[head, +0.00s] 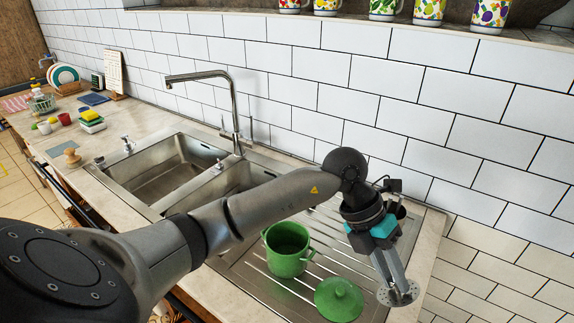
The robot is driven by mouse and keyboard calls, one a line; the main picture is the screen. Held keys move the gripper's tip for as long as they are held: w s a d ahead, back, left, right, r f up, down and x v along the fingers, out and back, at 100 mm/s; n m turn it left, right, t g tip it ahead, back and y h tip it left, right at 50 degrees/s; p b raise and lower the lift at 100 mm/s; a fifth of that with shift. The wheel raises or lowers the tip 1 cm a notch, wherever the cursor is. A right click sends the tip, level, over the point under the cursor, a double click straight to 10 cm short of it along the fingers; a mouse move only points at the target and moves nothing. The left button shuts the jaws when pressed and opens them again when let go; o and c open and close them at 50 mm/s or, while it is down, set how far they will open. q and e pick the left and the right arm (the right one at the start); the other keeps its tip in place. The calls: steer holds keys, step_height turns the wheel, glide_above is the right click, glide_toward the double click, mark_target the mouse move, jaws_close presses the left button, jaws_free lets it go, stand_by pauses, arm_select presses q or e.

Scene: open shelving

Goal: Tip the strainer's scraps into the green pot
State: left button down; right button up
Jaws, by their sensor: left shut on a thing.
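The green pot (287,268) stands open on the ribbed metal drainboard, and its inside is dark. Its green lid (338,300) lies on the drainboard in front of it to the right. My left gripper (396,280) points down at the right end of the drainboard, right of the pot and lid. It is shut on the strainer (399,296), a small round grey metal piece with holes. The strainer is apart from the pot. I cannot make out any scraps on it. My right gripper is not in view.
A double-basin steel sink (160,178) with a tall faucet (233,110) lies left of the pot. My left arm crosses in front of the sink. A white tiled wall (350,75) stands behind. Patterned mugs (430,10) line the ledge above.

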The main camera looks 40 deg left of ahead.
arm_select(q)
steer(key=a+r+n+y+p, duration=0.1)
steer(key=a+r+y+p, duration=0.2)
steer(key=a, duration=0.9)
steer(key=w+a+r+n+t+y+p, duration=0.1)
steer(key=a+r+y+p, duration=0.2)
steer(key=a, duration=1)
steer(key=shift+w+r+y+p, duration=0.2)
steer(key=shift+r+y+p, duration=0.15)
steer(key=shift+r+y, duration=0.2)
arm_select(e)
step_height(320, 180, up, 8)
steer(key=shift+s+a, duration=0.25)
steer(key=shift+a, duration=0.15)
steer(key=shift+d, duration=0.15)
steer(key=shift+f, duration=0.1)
